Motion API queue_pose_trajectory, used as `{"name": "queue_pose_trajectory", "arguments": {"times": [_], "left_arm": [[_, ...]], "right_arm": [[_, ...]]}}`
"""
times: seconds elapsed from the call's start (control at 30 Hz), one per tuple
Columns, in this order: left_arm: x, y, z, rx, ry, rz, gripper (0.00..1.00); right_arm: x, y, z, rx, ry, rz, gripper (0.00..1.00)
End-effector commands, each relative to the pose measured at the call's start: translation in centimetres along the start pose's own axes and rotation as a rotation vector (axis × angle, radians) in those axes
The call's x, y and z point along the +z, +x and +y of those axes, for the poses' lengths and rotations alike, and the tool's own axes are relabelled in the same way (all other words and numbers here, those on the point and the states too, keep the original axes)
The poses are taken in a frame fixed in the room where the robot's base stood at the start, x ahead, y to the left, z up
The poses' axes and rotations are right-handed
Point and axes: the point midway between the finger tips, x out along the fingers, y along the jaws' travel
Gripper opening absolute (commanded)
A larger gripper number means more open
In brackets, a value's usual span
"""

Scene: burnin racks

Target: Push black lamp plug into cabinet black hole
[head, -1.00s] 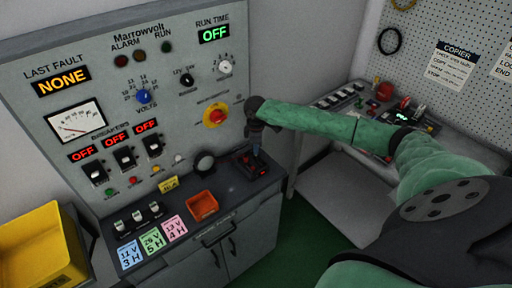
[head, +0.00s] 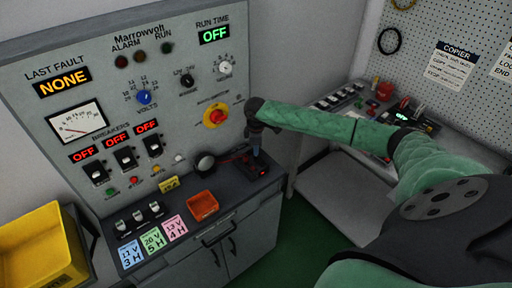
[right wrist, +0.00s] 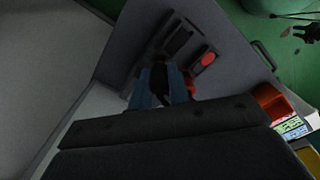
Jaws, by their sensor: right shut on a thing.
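My right gripper (head: 257,152) points down over the cabinet's dark bench top, at a low block (head: 262,171) near its right end. In the right wrist view its two blue fingers (right wrist: 160,88) are shut on a small black piece (right wrist: 159,74), which fits the black lamp plug. The block in that view has dark slots (right wrist: 180,40) and a round red spot (right wrist: 207,59). The fingers cover the spot below the plug, so I cannot tell whether it touches or enters the black hole. A round dark lamp (head: 204,163) stands left of the block. My left gripper is out of view.
An orange tray (head: 202,205), coloured cards (head: 153,239) and small switches (head: 137,217) lie left of the block. The upright control panel (head: 60,160) rises behind. A yellow bin (head: 35,245) is at far left, and a second bench (head: 340,165) stands right.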

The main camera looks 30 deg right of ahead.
Motion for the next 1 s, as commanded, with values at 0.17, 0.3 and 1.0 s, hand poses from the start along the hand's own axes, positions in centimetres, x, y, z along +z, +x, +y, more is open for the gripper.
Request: {"name": "queue_pose_trajectory", "arguments": {"times": [0.17, 0.3, 1.0], "left_arm": [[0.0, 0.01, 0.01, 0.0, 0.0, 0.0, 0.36], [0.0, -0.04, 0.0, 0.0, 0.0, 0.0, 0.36], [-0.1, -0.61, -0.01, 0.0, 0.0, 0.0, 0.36]], "right_arm": [[-0.01, 0.0, -0.01, 0.0, 0.0, 0.0, 0.03], [-0.02, -0.01, -0.02, 0.0, 0.0, 0.0, 0.03], [-0.03, 0.3, -0.02, 0.0, 0.0, 0.0, 0.03]]}}
